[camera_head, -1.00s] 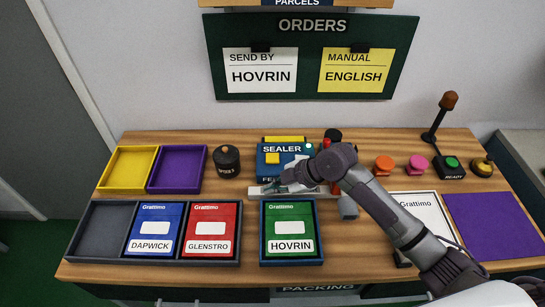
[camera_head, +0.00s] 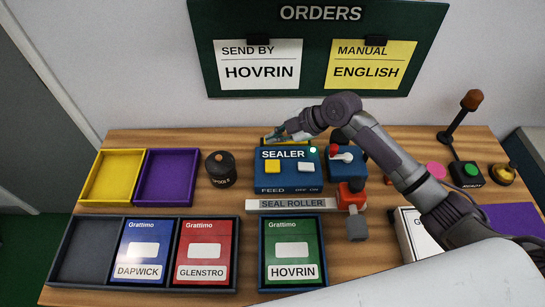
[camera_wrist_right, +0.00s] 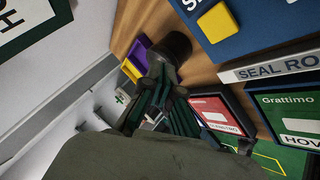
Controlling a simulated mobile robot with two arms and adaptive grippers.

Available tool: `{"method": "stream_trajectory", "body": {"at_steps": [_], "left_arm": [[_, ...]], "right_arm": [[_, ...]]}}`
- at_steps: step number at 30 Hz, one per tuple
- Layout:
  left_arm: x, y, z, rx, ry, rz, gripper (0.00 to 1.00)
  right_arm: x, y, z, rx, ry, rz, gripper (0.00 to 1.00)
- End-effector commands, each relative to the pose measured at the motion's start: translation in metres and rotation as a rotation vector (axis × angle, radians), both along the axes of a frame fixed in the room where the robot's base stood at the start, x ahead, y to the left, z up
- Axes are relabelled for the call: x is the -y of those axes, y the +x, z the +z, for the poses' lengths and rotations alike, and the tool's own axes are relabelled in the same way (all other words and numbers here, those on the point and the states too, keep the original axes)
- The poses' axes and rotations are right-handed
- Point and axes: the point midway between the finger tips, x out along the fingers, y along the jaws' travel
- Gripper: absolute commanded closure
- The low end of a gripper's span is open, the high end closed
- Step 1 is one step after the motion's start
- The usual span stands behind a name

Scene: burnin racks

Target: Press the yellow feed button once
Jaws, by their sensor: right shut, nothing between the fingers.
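The yellow feed button (camera_head: 272,166) is a square on the left of the blue sealer (camera_head: 263,181), above the word FEED. It also shows in the right wrist view (camera_wrist_right: 217,22), uncovered. My right gripper (camera_head: 275,138) is shut and empty. In the head view it appears over the sealer's back edge, beyond the button and apart from it; its exact height is unclear. Its dark fingers show in the right wrist view (camera_wrist_right: 162,98). My left gripper is not in view.
The seal roller (camera_head: 292,205) lies in front of the sealer. A dark spool (camera_head: 221,171) stands to its left, and a red-topped blue device (camera_head: 347,162) to its right. The green Hovrin box (camera_head: 292,232) sits in a tray in front.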

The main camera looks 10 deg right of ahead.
Motion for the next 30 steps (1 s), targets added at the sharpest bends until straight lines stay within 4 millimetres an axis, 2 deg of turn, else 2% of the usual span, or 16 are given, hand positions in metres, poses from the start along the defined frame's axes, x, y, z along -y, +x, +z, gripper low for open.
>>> {"method": "stream_trajectory", "body": {"at_steps": [6,9,13,20,27,30], "left_arm": [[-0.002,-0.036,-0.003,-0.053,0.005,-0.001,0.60],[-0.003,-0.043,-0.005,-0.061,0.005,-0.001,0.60],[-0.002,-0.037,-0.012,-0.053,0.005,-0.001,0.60],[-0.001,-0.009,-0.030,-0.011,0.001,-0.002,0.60],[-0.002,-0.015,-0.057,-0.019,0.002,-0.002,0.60],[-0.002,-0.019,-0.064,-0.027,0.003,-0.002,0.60]], "right_arm": [[0.000,0.000,-0.001,0.000,0.000,0.000,1.00],[0.000,0.000,-0.004,-0.001,0.000,-0.001,1.00],[0.000,0.000,-0.013,-0.002,0.001,0.000,1.00],[0.000,-0.001,-0.042,-0.002,0.002,-0.002,1.00],[0.000,-0.001,-0.077,-0.001,-0.001,-0.001,1.00],[0.000,0.000,-0.085,-0.001,-0.001,-0.001,1.00]]}}
